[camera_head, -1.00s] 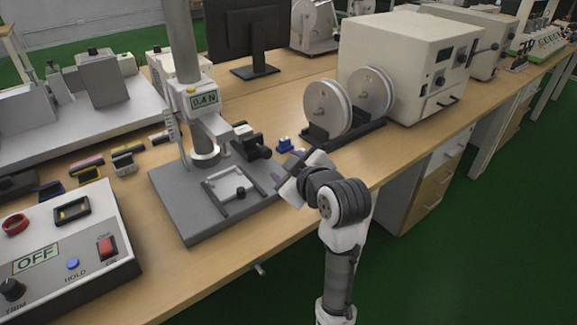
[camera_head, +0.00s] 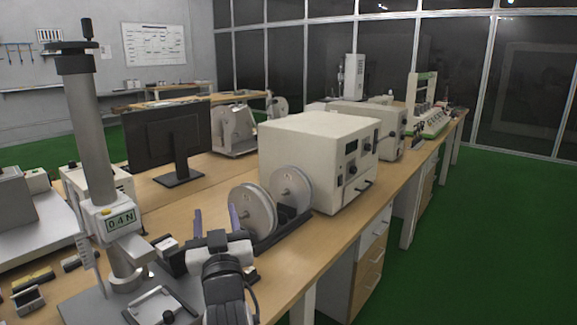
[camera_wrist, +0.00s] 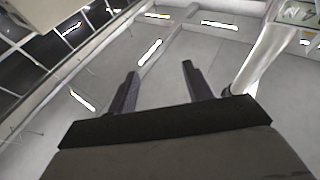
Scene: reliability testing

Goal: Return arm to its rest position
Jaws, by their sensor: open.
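My gripper (camera_head: 216,214) shows at the lower middle of the head view, in front of the two grey reels and beside the test stand. Its two dark fingers point upward and stand apart with nothing between them. In the wrist view my gripper (camera_wrist: 160,70) is also open and empty, with the ceiling and its lights behind the fingers. My dark wrist link shows below the gripper in the head view; the rest of the arm is out of the picture.
The test stand (camera_head: 95,150) with a "0.4 N" display rises close left of my gripper. The grey reels (camera_head: 252,212) and a cream instrument box (camera_head: 300,155) stand on the wooden bench behind it. A monitor (camera_head: 168,140) is further back. Green floor (camera_head: 440,250) lies open at right.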

